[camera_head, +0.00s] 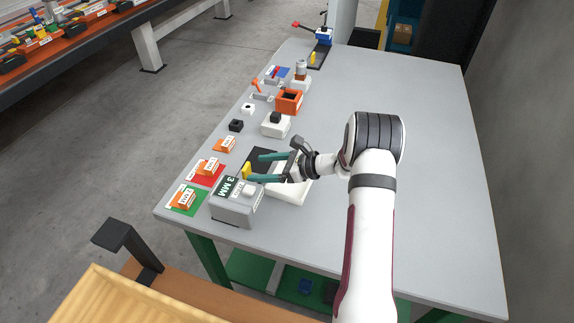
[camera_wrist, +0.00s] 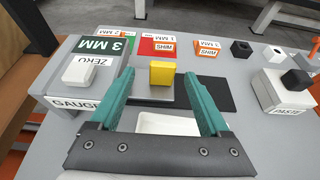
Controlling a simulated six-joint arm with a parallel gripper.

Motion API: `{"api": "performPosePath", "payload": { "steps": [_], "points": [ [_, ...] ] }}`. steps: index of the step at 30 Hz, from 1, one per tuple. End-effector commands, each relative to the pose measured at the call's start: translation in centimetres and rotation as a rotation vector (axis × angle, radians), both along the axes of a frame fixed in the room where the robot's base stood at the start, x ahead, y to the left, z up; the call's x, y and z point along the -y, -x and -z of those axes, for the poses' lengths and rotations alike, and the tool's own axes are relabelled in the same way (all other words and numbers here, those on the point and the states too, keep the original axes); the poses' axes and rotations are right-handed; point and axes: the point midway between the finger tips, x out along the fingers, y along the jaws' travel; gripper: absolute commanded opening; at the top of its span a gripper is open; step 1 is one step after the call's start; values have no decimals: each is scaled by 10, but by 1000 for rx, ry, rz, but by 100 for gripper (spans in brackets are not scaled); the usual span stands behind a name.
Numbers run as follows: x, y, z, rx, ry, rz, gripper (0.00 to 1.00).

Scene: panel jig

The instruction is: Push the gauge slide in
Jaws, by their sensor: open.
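The gauge (camera_head: 233,210) is a grey box at the near left of the table, with a dark "3 MM" display and a white ZERO button. It also shows at the left of the wrist view (camera_wrist: 62,100). A yellow block (camera_wrist: 161,73), apparently the slide's knob, stands on a grey plate (camera_wrist: 153,92) beside the gauge; the yellow also shows in the head view (camera_head: 246,170). My gripper (camera_head: 255,167) is open, with teal fingers. In the wrist view the yellow block appears between and beyond the fingertips (camera_wrist: 158,78). I cannot tell whether a finger touches it.
A black mat (camera_wrist: 212,92) lies under the fingers. A white PASTE box (camera_wrist: 284,92) with a dark top stands beyond it. The table's right side (camera_head: 440,180) is clear.

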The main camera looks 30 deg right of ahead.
Motion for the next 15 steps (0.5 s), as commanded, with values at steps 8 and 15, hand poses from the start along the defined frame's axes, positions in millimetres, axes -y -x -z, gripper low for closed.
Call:
{"api": "performPosePath", "payload": {
  "steps": [8,15],
  "points": [
    [44,43,-25,0,0,3,80],
    [64,64,-38,0,0,-1,80]
  ]
}}
